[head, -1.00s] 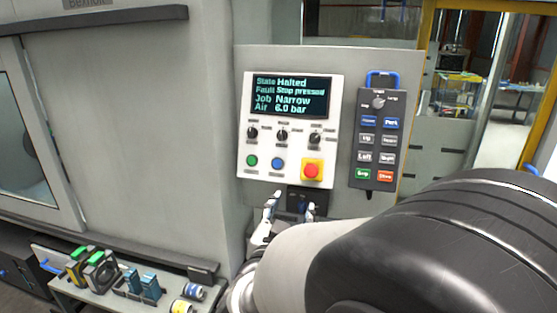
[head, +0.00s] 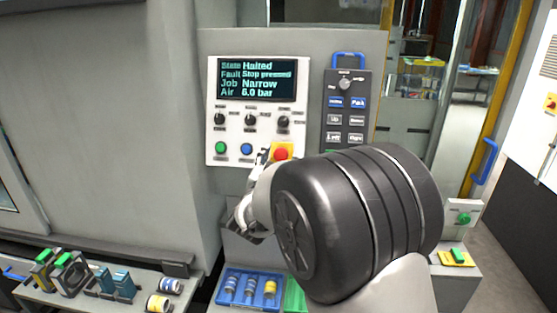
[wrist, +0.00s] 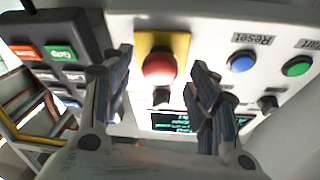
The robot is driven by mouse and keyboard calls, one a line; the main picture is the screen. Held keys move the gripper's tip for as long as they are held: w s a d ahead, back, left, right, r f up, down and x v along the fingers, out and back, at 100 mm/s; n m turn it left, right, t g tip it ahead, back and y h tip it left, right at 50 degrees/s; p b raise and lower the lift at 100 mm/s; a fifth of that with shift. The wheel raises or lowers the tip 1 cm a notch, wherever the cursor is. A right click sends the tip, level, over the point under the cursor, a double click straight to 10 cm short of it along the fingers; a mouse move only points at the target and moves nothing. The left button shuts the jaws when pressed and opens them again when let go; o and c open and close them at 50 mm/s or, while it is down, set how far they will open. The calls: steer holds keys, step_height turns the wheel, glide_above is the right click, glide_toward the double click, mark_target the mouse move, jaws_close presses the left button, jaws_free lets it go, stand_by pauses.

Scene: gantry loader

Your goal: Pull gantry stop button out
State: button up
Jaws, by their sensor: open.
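The gantry stop button is a red mushroom button (head: 281,154) on a yellow square plate, at the lower right of the white control panel (head: 213,110). In the wrist view the red button (wrist: 160,69) sits between and just beyond the two fingertips. My gripper (wrist: 160,75) is open, with one finger on each side of the button; I cannot tell whether either finger touches it. In the head view my arm hides most of my gripper (head: 265,162) and the lower edge of the button's plate. The screen (head: 257,80) reads "Halted" and "Stop pressed".
A grey pendant (head: 345,112) with several buttons hangs right of the panel. Blue (head: 246,149) and green (head: 221,147) buttons sit left of the stop button, with knobs above. Below are a blue tray (head: 222,298) of cylinders and a shelf of parts (head: 95,277).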

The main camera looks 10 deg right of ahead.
steer(key=shift+x, duration=0.75)
steer(key=shift+c, duration=0.3)
jaws_close()
